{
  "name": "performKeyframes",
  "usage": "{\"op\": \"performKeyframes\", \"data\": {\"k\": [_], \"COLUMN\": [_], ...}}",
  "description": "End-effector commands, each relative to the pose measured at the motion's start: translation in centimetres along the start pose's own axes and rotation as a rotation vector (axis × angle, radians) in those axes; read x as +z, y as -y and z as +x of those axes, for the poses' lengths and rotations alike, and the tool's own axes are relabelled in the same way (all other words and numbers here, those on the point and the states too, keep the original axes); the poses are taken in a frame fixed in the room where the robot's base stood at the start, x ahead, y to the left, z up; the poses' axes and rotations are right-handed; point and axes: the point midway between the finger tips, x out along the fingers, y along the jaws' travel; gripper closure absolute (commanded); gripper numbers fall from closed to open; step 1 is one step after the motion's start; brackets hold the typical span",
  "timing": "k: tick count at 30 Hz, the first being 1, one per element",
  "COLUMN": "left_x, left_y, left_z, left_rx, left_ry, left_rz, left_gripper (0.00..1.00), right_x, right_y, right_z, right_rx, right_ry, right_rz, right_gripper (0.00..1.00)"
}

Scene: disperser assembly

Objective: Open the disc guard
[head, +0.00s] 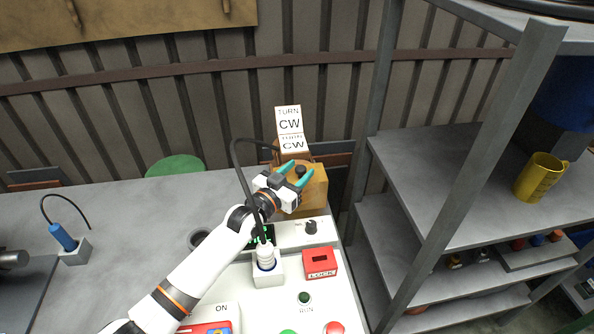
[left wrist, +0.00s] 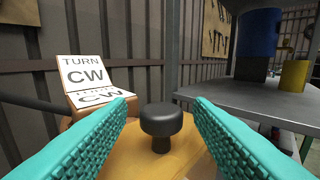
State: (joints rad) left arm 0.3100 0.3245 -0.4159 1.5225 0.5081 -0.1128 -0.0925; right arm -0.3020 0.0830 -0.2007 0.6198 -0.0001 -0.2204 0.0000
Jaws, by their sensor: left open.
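The disc guard appears to be the orange-yellow wooden box (head: 314,190) at the far end of the white panel; I cannot tell for sure. A black round knob (head: 300,170) stands on top of it, and it also shows in the left wrist view (left wrist: 161,120). A sign reading TURN CW (head: 289,122) stands behind the knob. My left gripper (head: 293,172) has teal fingers and is open, with the knob between and just beyond its fingertips, apparently untouched. The left wrist view shows its fingers on either side (left wrist: 160,105). My right gripper is not in view.
The white control panel (head: 345,290) carries a red LOCK block (head: 320,264), a dark knob (head: 311,227) and coloured buttons. A white plug with a black cable (head: 265,255) stands near my left arm. A grey shelf (head: 450,180) with a yellow mug (head: 540,177) is on the right.

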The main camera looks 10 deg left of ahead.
Motion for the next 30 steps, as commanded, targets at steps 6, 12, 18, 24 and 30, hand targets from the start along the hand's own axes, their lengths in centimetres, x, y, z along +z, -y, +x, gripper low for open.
{"op": "performKeyframes", "data": {"k": [6, 12, 18, 24, 30], "left_x": [0.0, 0.0, 0.0, 0.1, 0.6], "left_y": [0.0, 0.0, 0.0, -0.1, -0.5], "left_z": [0.2, 0.2, 0.2, 0.3, 1.4], "left_rx": [0.000, 0.000, 0.000, 0.000, 0.000], "left_ry": [0.000, -0.001, -0.001, -0.005, -0.041], "left_rz": [0.000, 0.000, 0.000, -0.005, -0.041], "left_gripper": [0.53, 0.74, 1.00, 1.00, 1.00], "right_x": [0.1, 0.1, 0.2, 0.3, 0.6], "right_y": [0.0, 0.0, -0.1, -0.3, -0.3], "right_z": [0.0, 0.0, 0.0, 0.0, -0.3], "right_rx": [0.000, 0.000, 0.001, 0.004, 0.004], "right_ry": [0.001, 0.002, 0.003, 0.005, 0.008], "right_rz": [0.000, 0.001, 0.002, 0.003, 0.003], "right_gripper": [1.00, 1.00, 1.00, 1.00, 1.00]}}
